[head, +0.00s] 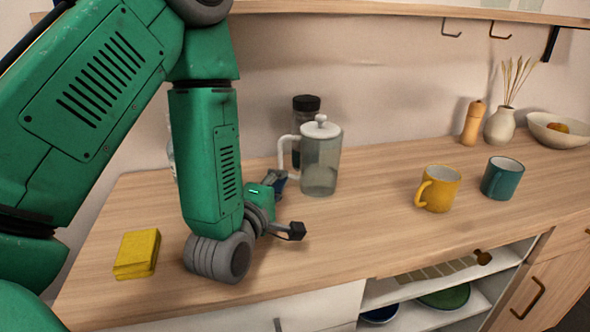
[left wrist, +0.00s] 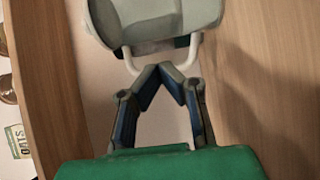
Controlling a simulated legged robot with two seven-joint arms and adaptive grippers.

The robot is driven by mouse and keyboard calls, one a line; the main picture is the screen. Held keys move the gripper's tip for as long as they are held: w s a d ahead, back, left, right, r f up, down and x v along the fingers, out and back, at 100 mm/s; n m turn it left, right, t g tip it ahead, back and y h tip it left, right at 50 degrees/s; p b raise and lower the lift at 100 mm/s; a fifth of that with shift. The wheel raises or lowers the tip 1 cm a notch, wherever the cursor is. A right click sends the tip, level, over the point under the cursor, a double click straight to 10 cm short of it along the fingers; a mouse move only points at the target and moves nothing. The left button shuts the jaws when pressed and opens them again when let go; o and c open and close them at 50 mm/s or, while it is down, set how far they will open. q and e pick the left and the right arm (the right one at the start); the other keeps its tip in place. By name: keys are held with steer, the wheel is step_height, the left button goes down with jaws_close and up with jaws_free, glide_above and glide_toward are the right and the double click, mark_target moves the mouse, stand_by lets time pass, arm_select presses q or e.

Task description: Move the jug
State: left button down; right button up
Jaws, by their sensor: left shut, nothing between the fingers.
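The jug (head: 321,160) is clear grey with a white lid and a white handle (head: 283,150) on its left side. It stands upright on the wooden counter. My left gripper (head: 281,178) is low at the jug's handle side, partly hidden by my own arm. In the left wrist view the jug (left wrist: 158,18) is at the top, with its handle ends towards me. The fingers of the left gripper (left wrist: 170,72) are shut and empty, tips converging at the handle. I cannot tell whether they touch it. My right gripper is not in view.
A dark-lidded jar (head: 305,104) stands close behind the jug. A yellow sponge (head: 137,253) lies at the left front. A yellow mug (head: 439,190) and a teal mug (head: 503,179) stand to the right. The counter (head: 370,215) between jug and mugs is clear.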

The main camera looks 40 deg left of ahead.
mark_target(302, 163)
arm_select(q)
steer(key=shift+w+a+f+b, duration=0.15)
steer(key=shift+w+b, duration=0.4)
steer(key=shift+b, duration=0.6)
steer(key=x, duration=0.3)
steer(key=a+x, duration=0.1)
steer(key=x, duration=0.2)
steer(key=shift+a+f, duration=0.1)
steer(key=shift+a, duration=0.15)
steer(key=shift+w, duration=0.35)
steer(key=shift+w+d, duration=0.1)
steer(key=shift+w, duration=0.15)
steer(key=shift+w+d+r, duration=0.2)
steer(key=shift+d, duration=0.15)
steer(key=shift+a, duration=0.15)
steer(key=shift+f, duration=0.1)
steer(key=shift+s+d, duration=0.15)
steer(key=shift+d, duration=1)
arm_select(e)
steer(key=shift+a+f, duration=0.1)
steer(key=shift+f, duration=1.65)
